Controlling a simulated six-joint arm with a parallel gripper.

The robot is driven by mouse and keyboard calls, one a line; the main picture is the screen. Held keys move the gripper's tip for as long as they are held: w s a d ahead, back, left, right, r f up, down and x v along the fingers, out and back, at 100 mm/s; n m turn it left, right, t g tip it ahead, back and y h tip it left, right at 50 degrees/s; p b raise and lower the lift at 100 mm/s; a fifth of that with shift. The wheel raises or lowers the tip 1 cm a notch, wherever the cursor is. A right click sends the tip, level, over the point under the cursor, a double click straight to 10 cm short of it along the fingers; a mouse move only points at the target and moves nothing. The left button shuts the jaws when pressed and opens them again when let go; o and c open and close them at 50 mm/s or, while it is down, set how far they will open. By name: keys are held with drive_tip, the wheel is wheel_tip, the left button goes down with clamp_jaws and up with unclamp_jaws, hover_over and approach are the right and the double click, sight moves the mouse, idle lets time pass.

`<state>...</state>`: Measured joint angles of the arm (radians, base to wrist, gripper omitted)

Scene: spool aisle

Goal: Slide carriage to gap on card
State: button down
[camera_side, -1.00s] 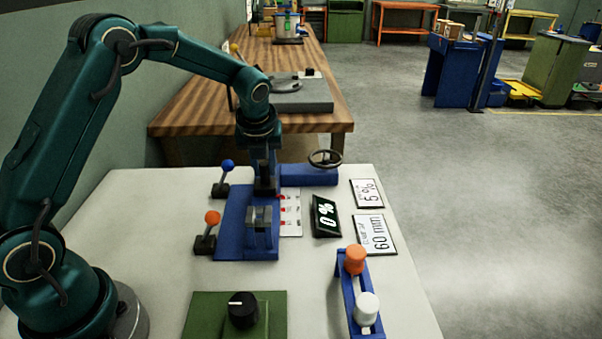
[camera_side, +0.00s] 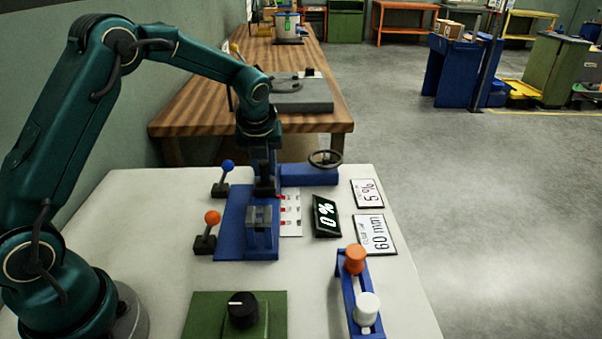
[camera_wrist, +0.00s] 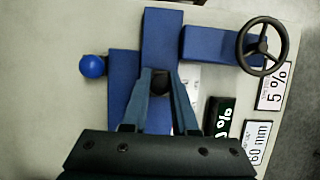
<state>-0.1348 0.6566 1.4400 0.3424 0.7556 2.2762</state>
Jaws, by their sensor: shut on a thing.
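A blue slide unit (camera_side: 233,222) lies on the white table, with a grey block (camera_side: 259,214) on its near part. My gripper (camera_side: 265,188) reaches straight down at its far end. In the wrist view my gripper (camera_wrist: 159,92) is closed on a small black knob (camera_wrist: 160,79) at the blue block (camera_wrist: 162,45); I take this as the carriage. The fingers hide much of the knob and slide. A white card (camera_side: 375,235) reads 60 mm, and another card (camera_side: 367,194) reads 5 %. A black display (camera_side: 326,216) shows 0 %.
A blue-knobbed lever (camera_side: 227,166) and an orange-knobbed lever (camera_side: 211,218) stand left of the slide. A handwheel (camera_side: 325,158) is behind right. A green box with a black dial (camera_side: 243,309) and a blue stand with two knobs (camera_side: 346,285) are in front.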

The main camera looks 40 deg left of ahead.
sight(262, 183)
idle(0.3)
drive_tip(key=shift+s+d, duration=2.15)
drive_tip(key=shift+s, duration=0.05)
drive_tip(key=shift+r, duration=0.1)
drive_tip(key=c, duration=0.7)
unclamp_jaws()
drive_tip(key=shift+v, duration=2.55)
drive_tip(key=shift+r, duration=0.1)
